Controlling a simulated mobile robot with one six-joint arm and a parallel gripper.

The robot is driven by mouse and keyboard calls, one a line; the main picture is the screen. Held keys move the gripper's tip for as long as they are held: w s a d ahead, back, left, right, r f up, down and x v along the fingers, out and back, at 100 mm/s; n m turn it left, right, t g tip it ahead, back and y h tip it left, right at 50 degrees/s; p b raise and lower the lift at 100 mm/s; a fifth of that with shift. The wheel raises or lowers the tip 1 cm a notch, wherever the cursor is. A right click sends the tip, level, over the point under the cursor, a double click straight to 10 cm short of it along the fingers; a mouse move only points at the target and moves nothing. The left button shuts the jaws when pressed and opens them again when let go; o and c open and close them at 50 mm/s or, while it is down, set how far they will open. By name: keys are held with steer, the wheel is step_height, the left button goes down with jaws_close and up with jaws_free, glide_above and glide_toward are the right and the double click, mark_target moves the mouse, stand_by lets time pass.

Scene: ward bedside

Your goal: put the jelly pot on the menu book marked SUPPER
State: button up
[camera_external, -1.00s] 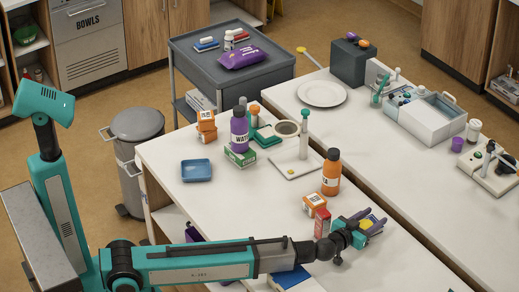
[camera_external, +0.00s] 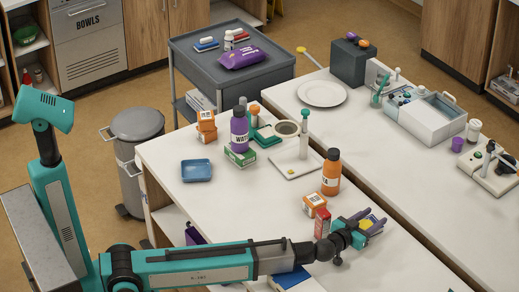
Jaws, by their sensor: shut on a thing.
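My gripper (camera_external: 371,219), with purple fingers, is low over the near right part of the white table. It is shut on a small yellow thing (camera_external: 366,222), mostly hidden by the fingers; I cannot tell for sure that it is the jelly pot. A flat, pale-edged thing with some green shows partly under and beside the fingers; whether it touches the held thing is unclear. A blue book-like thing (camera_external: 290,278) lies at the near edge, partly behind my arm. I can read no SUPPER marking on anything.
Close left of my gripper stand a red bottle (camera_external: 322,224) and an orange box (camera_external: 314,205). An orange bottle (camera_external: 331,172) stands behind.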

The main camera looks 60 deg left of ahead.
mark_target(364, 224)
steer(key=shift+s+a+f, duration=0.1)
steer(key=shift+s+f, duration=0.1)
steer(key=shift+f, duration=0.55)
steer(key=o, duration=1.1)
steer(key=shift+r+p, duration=0.3)
steer(key=shift+p, duration=0.35)
steer(key=shift+r+p, duration=0.3)
steer(key=shift+p, duration=0.3)
steer(key=shift+s+f, duration=0.1)
steer(key=shift+s, duration=0.1)
steer(key=shift+r+b+v, duration=0.2)
steer(key=shift+b+v, duration=0.25)
steer(key=shift+v, duration=1.2)
steer(key=shift+r+b+v, duration=0.15)
steer(key=shift+b+v, duration=0.3)
steer(key=shift+v, duration=1.2)
steer(key=shift+r, duration=0.15)
